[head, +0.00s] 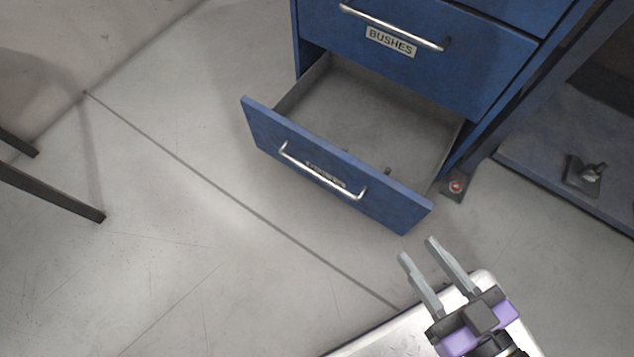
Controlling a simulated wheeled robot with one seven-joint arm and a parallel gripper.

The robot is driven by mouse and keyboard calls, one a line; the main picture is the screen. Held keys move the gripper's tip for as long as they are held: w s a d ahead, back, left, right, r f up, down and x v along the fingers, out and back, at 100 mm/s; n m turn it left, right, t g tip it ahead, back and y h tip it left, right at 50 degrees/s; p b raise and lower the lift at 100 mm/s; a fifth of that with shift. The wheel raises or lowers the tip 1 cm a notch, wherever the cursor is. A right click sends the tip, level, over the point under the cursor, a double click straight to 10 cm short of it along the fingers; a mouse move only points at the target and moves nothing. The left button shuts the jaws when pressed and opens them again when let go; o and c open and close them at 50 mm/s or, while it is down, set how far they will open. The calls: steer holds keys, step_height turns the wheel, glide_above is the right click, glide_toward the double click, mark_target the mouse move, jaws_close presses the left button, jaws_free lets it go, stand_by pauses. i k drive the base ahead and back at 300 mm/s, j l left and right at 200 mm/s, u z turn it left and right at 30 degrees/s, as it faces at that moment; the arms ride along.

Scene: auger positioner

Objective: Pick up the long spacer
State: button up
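My gripper (417,248) is open and empty at the lower right of the head view. Its two grey fingers are apart and point up toward the open drawer (276,140). The gripper is in front of the drawer and apart from it. Inside the drawer, close behind its front panel, the tops of two small dark things show, one in the middle (347,151) and one further right (387,170). The panel hides most of them. I cannot tell whether either is the long spacer; I see no other candidate for it.
The blue cabinet (480,70) has a shut drawer labelled BUSHES above the open one. The open drawer's label is hidden partly by its handle (320,180). Dark legs (50,190) stand at the left. A blue shelf (560,140) is at the right. The floor left is clear.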

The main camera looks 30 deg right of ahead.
mark_target(586, 173)
steer(key=k+l+z, duration=0.35)
steer(key=l+z, duration=0.15)
steer(key=l, duration=0.2)
steer(key=k+l+z, duration=0.25)
steer(key=l, duration=0.2)
steer(key=l+z, duration=0.25)
steer(key=l, duration=0.15)
steer(key=i+j+u, duration=0.15)
steer(key=j, duration=0.7)
steer(key=k, duration=0.05)
